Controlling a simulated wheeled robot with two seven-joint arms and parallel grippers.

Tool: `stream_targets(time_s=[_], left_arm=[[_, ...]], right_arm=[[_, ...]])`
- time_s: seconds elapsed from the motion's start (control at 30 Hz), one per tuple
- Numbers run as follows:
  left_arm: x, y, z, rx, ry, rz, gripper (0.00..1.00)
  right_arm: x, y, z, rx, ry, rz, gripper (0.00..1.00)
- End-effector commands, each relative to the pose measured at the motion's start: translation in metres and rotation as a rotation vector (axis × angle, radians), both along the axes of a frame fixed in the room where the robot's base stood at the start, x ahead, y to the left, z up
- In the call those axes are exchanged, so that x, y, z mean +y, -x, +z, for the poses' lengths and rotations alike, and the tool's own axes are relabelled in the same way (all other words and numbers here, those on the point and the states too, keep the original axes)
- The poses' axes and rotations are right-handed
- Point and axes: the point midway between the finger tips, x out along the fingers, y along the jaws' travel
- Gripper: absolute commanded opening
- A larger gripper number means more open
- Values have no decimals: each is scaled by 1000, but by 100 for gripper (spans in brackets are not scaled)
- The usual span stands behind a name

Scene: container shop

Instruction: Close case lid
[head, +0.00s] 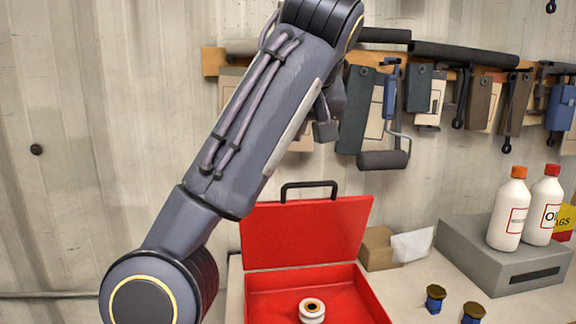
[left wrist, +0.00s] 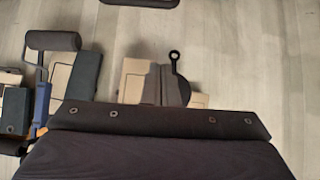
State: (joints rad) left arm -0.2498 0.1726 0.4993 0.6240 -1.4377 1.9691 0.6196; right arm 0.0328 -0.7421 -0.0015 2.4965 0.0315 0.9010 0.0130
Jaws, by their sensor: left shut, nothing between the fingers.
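The red case (head: 375,295) stands on the bench at the lower middle of the head view, its near part cut off by the frame. Its lid (head: 305,230) is open and stands up at the back, with a dark handle (head: 309,185) on its upper edge. A white ring-shaped piece with an orange and dark centre (head: 312,310) lies inside the case. My left arm rises in front at left. My left gripper (head: 326,130) is partly hidden behind the arm, above the lid and apart from it, shut and empty. My right gripper is not in view.
A tool rack (head: 440,60) with hanging tools and a paint roller (head: 383,160) is on the wall behind. Right of the case are a cardboard box (head: 376,248), two small dark jars (head: 435,298), and a grey box (head: 505,262) bearing two white bottles (head: 508,213).

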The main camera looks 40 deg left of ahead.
Motion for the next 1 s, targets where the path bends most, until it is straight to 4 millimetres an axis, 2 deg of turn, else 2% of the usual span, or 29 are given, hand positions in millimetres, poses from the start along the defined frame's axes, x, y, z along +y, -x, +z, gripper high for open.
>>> stream_targets(time_s=[0.17,0.57,0.8,1.0], left_arm=[[12,-6,-11,2,-2,9,0],[60,-44,-69,3,0,7,0],[36,-27,-81,1,0,-1,0],[30,-23,-86,1,0,1,0]], right_arm=[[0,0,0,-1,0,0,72],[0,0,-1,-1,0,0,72],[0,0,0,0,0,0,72],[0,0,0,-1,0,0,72]])
